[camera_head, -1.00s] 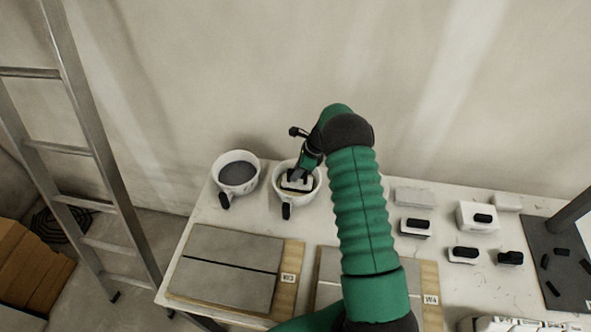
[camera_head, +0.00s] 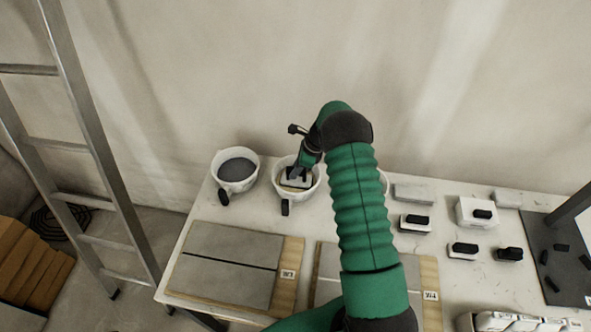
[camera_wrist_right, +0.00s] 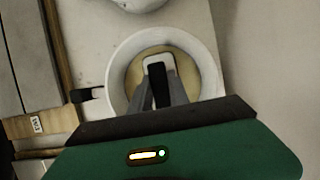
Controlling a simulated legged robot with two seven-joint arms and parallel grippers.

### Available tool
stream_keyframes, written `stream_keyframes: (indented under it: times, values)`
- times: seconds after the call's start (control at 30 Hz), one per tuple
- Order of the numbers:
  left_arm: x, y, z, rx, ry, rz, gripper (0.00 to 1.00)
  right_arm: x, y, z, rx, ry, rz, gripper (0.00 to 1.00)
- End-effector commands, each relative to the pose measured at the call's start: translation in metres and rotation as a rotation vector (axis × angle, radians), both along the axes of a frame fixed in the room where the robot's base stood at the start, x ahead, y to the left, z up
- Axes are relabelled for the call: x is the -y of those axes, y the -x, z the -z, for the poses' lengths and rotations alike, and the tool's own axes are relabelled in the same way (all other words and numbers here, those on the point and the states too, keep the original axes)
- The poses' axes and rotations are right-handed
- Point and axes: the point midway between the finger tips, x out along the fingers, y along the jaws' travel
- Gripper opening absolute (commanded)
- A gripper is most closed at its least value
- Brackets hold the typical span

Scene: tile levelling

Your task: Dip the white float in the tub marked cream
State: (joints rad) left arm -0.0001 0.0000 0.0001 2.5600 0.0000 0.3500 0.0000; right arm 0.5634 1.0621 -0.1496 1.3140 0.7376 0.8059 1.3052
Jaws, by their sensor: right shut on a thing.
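My right gripper (camera_head: 297,172) is shut on the white float (camera_head: 294,183), inside the rim of the middle white tub (camera_head: 312,187). Pale cream-tan contents show around the float in this tub, which also shows in the right wrist view (camera_wrist_right: 115,85). There the float (camera_wrist_right: 154,60) is seen between my fingers (camera_wrist_right: 162,88) above the tan surface; I cannot tell if it touches it. No marking on the tub is readable. My left gripper is not in view.
A tub with dark grey contents (camera_head: 237,170) stands to the left. Another tub (camera_head: 384,181) is mostly hidden behind my right arm. Boards with grey tiles (camera_head: 228,267) lie in front. Several black-handled floats (camera_head: 463,251) are at the right. A ladder (camera_head: 85,140) stands left.

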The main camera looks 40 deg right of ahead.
Motion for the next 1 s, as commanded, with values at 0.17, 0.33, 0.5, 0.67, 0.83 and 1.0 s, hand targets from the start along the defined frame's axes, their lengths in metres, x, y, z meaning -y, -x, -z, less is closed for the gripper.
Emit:
stream_keyframes:
  times: [0.17, 0.33, 0.5, 0.67, 0.83, 1.0]
  values:
    - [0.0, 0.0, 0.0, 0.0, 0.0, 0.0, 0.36, -0.001, 0.0, -0.001, 0.001, 0.001, -0.001, 0.0]
    - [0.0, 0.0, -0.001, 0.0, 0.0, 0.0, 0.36, 0.0, 0.0, -0.001, 0.001, 0.0, 0.0, 0.0]
    - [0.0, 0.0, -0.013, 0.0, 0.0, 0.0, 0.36, 0.001, -0.001, -0.017, 0.002, 0.0, -0.001, 0.0]
    - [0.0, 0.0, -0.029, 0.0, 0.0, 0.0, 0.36, 0.001, 0.0, -0.037, 0.002, 0.0, -0.001, 0.0]
    - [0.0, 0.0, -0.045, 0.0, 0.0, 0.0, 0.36, 0.0, 0.0, -0.057, 0.0, 0.0, -0.001, 0.0]
    - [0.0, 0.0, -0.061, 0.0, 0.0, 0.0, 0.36, 0.0, -0.001, -0.078, 0.0, 0.0, -0.001, 0.0]
